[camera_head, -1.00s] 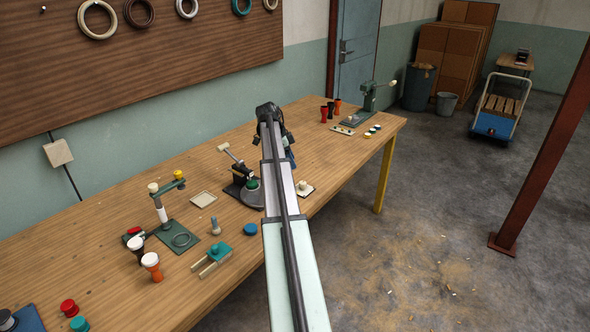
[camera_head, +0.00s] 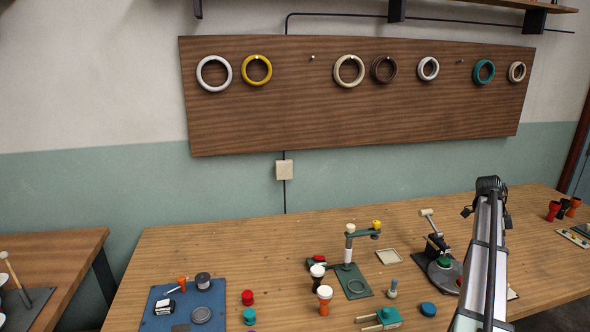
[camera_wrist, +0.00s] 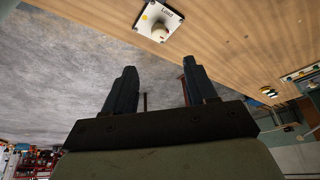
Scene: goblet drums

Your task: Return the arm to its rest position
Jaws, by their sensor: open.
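My arm reaches from the lower right of the head view over the right part of the wooden workbench (camera_head: 230,240). In the wrist view my gripper (camera_wrist: 160,88) is open, its two dark fingers apart with nothing between them. Concrete floor shows behind the fingers. The bench edge runs diagonally above them in that view. A white plate marked "Load" with a cream knob (camera_wrist: 159,32) lies on the bench beyond the fingertips, apart from them. In the head view the fingers cannot be made out.
Near my arm are a lever press (camera_head: 437,248), a green stand with a post (camera_head: 350,265) and small goblet drums (camera_head: 324,298). A blue mat (camera_head: 160,318) with parts lies to the left. Rings hang on a wall board (camera_head: 300,120). The bench's back left is clear.

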